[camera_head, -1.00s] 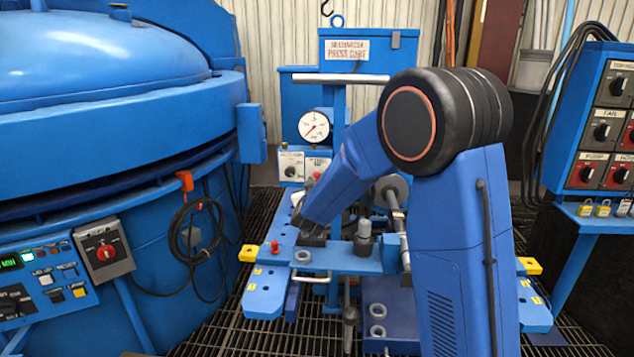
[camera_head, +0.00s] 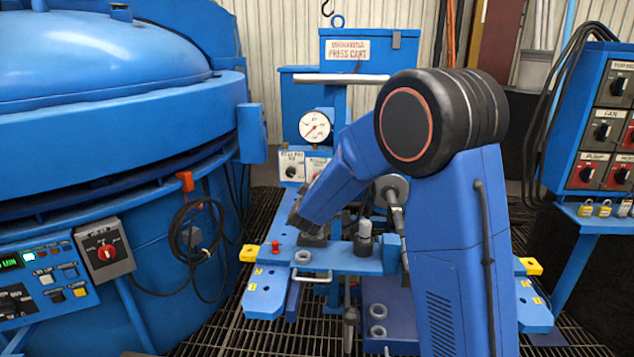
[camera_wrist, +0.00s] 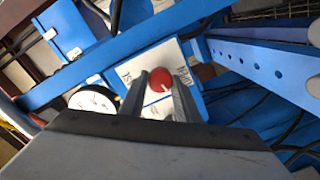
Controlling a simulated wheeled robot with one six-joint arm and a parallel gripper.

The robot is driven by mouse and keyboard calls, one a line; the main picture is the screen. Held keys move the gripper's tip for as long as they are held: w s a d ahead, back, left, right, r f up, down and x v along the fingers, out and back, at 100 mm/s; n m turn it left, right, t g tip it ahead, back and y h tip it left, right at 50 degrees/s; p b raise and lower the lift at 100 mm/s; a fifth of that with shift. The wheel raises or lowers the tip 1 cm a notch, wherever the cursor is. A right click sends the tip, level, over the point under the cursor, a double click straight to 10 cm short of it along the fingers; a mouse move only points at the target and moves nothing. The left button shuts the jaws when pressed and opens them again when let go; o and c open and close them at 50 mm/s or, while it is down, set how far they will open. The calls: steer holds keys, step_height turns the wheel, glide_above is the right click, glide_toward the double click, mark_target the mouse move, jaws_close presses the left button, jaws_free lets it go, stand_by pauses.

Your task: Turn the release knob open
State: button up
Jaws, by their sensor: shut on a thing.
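The red round knob (camera_wrist: 160,80) sits on a white-faced plate (camera_wrist: 148,99) with dark lettering, partly covered by my fingers. In the wrist view my gripper (camera_wrist: 160,84) has one dark finger on each side of the knob, shut on it. A white line shows on the knob, near its lower edge. In the head view my arm covers the gripper and the knob. A white plate with a dark knob (camera_head: 291,170) shows just left of my arm, under the pressure gauge (camera_head: 315,126).
The blue press cart (camera_head: 265,285) stands on a grating. The blue furnace (camera_head: 100,110) fills the left, with a hanging black cable (camera_head: 205,250) beside it. A switch cabinet (camera_head: 605,130) with padlocks stands at right. A red button (camera_head: 275,246) rises from the cart.

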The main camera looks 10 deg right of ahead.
steer(key=shift+f, duration=0.1)
stand_by(0.3)
steer(key=o, duration=1)
steer(key=shift+o, duration=0.2)
steer(key=v, duration=1.7)
steer(key=shift+s, duration=0.2)
